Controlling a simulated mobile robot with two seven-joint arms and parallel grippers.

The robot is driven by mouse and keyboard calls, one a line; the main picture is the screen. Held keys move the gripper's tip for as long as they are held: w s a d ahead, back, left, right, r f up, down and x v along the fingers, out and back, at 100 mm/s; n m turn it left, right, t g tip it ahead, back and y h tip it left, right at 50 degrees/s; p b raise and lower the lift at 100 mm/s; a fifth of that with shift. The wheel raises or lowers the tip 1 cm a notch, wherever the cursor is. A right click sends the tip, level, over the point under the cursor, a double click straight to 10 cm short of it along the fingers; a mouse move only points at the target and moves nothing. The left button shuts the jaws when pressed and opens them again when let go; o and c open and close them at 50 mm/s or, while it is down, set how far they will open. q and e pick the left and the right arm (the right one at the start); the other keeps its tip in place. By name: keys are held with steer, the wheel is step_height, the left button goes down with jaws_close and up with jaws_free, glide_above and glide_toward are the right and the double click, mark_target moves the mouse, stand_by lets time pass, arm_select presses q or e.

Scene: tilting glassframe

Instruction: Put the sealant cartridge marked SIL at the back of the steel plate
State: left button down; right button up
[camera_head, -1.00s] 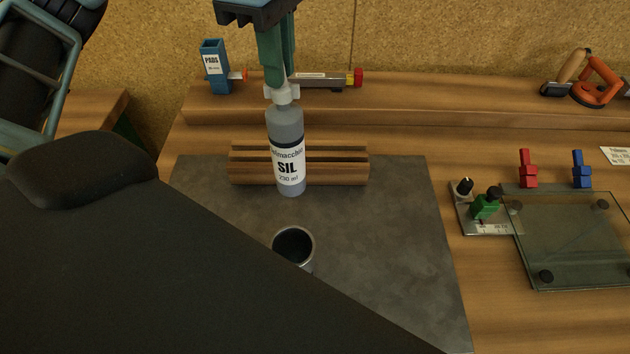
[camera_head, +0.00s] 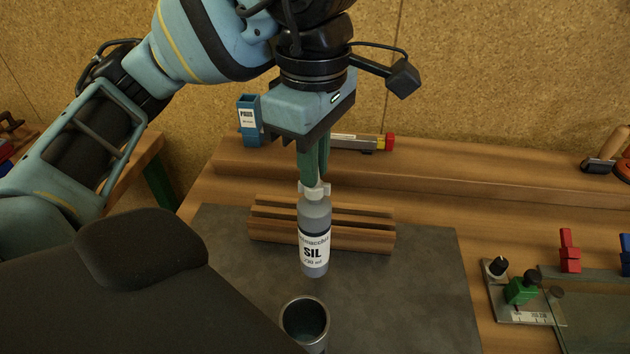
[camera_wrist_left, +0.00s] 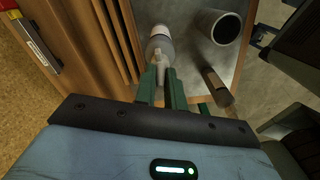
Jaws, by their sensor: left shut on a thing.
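The sealant cartridge marked SIL (camera_head: 314,240) is a grey bottle with a white label and pale nozzle. It hangs upright below my left gripper (camera_head: 314,180), whose green fingers are shut on its top end. In the head view it stands in front of the slotted wooden rack (camera_head: 375,236). I cannot tell whether its base touches the steel plate (camera_head: 430,280), a dark grey sheet on the bench. In the left wrist view the cartridge (camera_wrist_left: 160,45) shows beyond the fingers (camera_wrist_left: 162,85). My right gripper is not in view.
A grey cup (camera_head: 305,322) stands on the plate in front of the cartridge. A blue PADS box (camera_head: 249,120) and a red-ended tool (camera_head: 365,142) are on the back ledge. The plate's right part is clear.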

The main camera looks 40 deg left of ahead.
arm_select(q)
step_height(320, 180, down, 3)
steer(key=shift+f+b, duration=0.1)
steer(key=shift+b, duration=0.3)
steer(key=shift+f, duration=0.2)
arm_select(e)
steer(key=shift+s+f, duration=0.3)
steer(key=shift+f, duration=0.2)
arm_select(q)
steer(key=shift+f, duration=0.15)
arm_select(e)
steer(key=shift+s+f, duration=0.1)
arm_select(q)
steer(key=c, duration=1.5)
jaws_free()
